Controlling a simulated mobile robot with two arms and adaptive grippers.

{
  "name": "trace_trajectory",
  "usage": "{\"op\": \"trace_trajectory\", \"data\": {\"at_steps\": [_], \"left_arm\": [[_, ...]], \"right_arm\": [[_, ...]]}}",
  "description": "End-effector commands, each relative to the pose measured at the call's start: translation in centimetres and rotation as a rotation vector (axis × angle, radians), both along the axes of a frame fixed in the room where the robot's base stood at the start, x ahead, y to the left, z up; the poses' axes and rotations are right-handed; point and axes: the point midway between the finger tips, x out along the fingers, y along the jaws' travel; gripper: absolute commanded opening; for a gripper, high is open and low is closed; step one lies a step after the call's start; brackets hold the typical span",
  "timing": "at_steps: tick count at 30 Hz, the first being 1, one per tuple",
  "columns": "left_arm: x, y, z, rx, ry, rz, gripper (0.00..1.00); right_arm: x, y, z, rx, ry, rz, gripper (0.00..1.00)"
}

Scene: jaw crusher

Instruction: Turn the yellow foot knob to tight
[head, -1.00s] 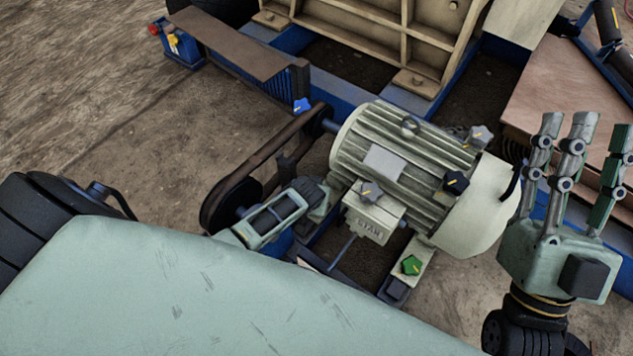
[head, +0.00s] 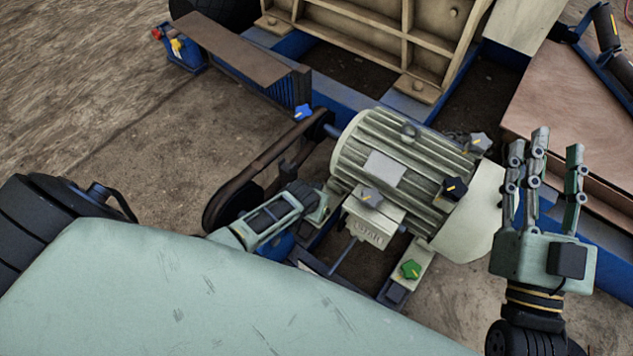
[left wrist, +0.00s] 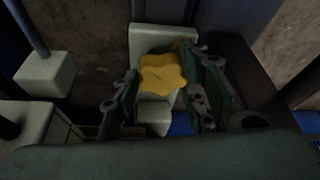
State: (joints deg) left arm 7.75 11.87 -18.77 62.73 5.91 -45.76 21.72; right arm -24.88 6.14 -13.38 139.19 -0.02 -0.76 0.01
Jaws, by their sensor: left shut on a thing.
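The yellow foot knob (left wrist: 163,73) is a lobed yellow disc on a pale motor foot (left wrist: 155,38) in the left wrist view. My left gripper (left wrist: 163,92) has its fingers on both sides of the knob and is shut on it. In the head view my left gripper (head: 318,202) is low beside the left side of the pale ribbed motor (head: 400,165), and it hides the yellow knob there. My right gripper (head: 545,155) is open and empty, with its fingers up, to the right of the motor.
Other knobs near the motor are green (head: 411,270), black (head: 455,188), blue (head: 303,112) and grey (head: 480,142). A dark drive belt (head: 255,165) runs left of my left gripper. A brown panel (head: 570,100) lies at the right. Bare ground is open at the left.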

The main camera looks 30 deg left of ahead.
Motion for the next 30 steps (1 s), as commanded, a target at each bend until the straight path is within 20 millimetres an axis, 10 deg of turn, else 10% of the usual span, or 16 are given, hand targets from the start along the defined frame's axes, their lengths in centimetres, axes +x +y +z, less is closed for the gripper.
{"op": "trace_trajectory", "data": {"at_steps": [1,2,7,30], "left_arm": [[-0.3,-0.7,-0.2,-0.011,0.006,-0.003,0.14],[-0.3,-0.7,-0.2,-0.011,0.006,-0.003,0.42],[-0.3,-0.6,-0.2,-0.009,0.005,-0.003,0.57],[-1.8,-0.4,4.0,-0.004,0.001,-0.002,0.57]], "right_arm": [[0.0,0.0,0.0,0.000,0.000,0.000,0.40],[0.0,0.0,0.0,0.000,0.000,0.000,0.40],[0.0,0.0,0.0,0.000,-0.001,0.000,0.40],[0.0,0.0,0.0,0.000,-0.001,0.000,0.40]]}}
